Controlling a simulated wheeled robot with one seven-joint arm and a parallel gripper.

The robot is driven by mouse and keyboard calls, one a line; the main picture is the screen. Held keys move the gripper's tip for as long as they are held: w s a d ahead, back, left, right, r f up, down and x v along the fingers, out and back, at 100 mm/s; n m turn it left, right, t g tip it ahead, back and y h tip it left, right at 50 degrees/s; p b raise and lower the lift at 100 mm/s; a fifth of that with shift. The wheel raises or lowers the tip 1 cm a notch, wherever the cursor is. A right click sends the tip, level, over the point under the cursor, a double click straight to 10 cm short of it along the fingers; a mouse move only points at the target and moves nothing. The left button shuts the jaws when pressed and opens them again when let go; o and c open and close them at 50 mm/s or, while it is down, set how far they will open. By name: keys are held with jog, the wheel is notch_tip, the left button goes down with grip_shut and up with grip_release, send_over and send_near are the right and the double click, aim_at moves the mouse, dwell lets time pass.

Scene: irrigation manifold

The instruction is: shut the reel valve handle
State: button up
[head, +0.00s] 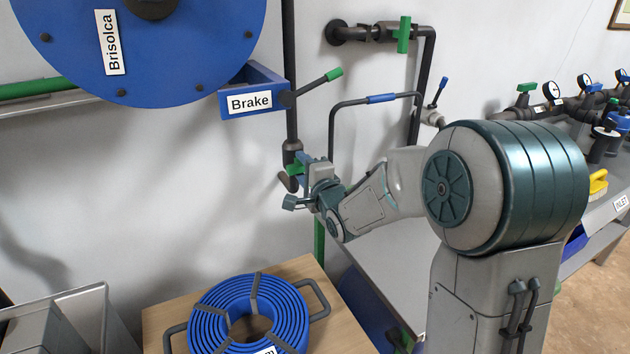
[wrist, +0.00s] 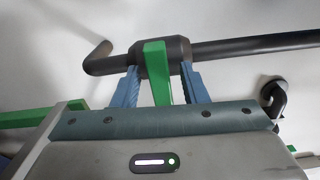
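The reel valve has a green lever handle (wrist: 155,62) on a dark valve body (wrist: 178,55) in a dark pipe. In the wrist view the handle stands crosswise to the pipe and points towards my gripper (wrist: 161,84). My blue fingers are apart, one on each side of the handle, with a narrow gap visible on at least the right side. My gripper hides much of the valve there.
A blue box labelled Brake (head: 251,103) with a green-tipped lever (head: 320,84) is above my gripper. A blue hose coil (head: 249,312) lies on a wooden table (head: 165,318) below. A bent pipe with a blue sleeve (head: 381,98) stands to the right, close to my arm.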

jog(key=p+v, duration=0.1)
jog(key=v, duration=1.2)
